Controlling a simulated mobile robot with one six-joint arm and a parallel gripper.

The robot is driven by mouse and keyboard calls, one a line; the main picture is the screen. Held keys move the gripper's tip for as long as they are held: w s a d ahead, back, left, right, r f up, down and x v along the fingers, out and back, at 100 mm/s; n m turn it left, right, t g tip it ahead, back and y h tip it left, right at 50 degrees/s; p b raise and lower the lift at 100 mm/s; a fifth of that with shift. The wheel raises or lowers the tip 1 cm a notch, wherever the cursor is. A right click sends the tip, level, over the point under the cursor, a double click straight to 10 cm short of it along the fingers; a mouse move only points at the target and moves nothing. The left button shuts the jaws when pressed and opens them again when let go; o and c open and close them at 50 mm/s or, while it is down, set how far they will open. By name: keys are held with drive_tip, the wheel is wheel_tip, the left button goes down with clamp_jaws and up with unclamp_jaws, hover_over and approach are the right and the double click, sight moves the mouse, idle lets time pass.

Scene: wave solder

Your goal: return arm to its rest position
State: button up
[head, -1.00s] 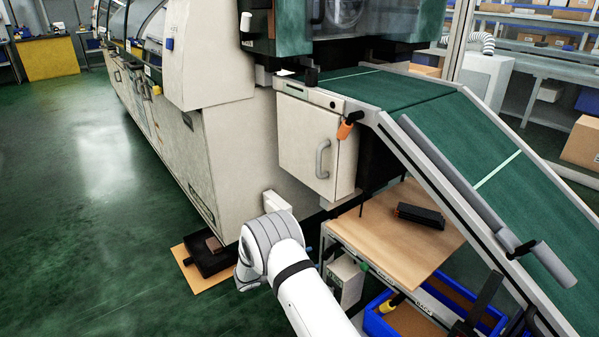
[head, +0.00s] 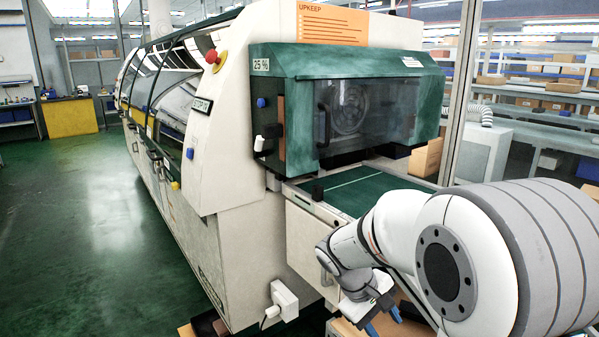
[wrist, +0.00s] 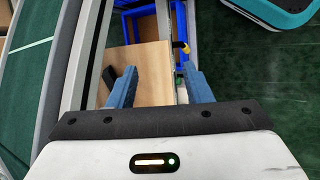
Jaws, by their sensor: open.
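My gripper (head: 385,323) shows low in the head view, in front of the machine's conveyor end and pointing down. In the wrist view its two blue fingers (wrist: 158,90) are apart, with nothing between them. Below them lies a wooden board (wrist: 153,68) on the lower cart. A black object (wrist: 110,75) lies at the board's left side, partly hidden by the left finger. My arm is folded, with its large grey-banded joint filling the lower right of the head view.
The cream machine (head: 225,240) with its green hood (head: 345,60) stands close behind the arm. The green conveyor (head: 365,190) runs out beneath the hood. Blue bins (wrist: 142,22) sit by the board. Open green floor (head: 70,230) lies at left.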

drive_tip(key=s+a+r+m+t+y+p, duration=0.2)
drive_tip(key=s+r+m+y+p, duration=0.4)
drive_tip(key=s+r, duration=0.9)
drive_tip(key=t+p, duration=0.1)
drive_tip(key=p, duration=0.2)
drive_tip(key=shift+a, duration=0.2)
